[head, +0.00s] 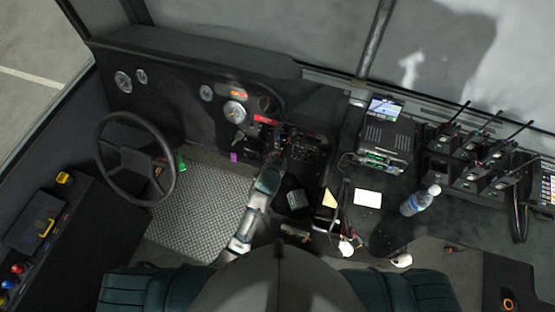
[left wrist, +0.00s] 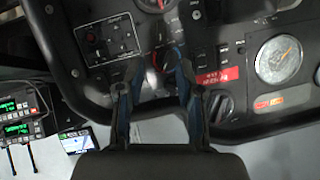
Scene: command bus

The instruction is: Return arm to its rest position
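My left arm (head: 248,228) reaches forward from the bottom middle of the head view to the dashboard. My left gripper (head: 282,150) is at the switch panel right of the steering wheel, small and dark there. In the left wrist view, the two fingers of my left gripper (left wrist: 157,68) stand apart with nothing held between them. The dashboard (left wrist: 225,45) with knobs and switches lies in front of the fingertips. Whether the fingers touch it I cannot tell. My right gripper is not in view.
The steering wheel (head: 135,160) stands at the left. A radio unit (head: 385,138), a water bottle (head: 415,203) and several handheld radios (head: 478,150) are on the right console. A round gauge (left wrist: 278,60) and red label (left wrist: 218,76) are near the gripper. The metal floor (head: 200,200) is open.

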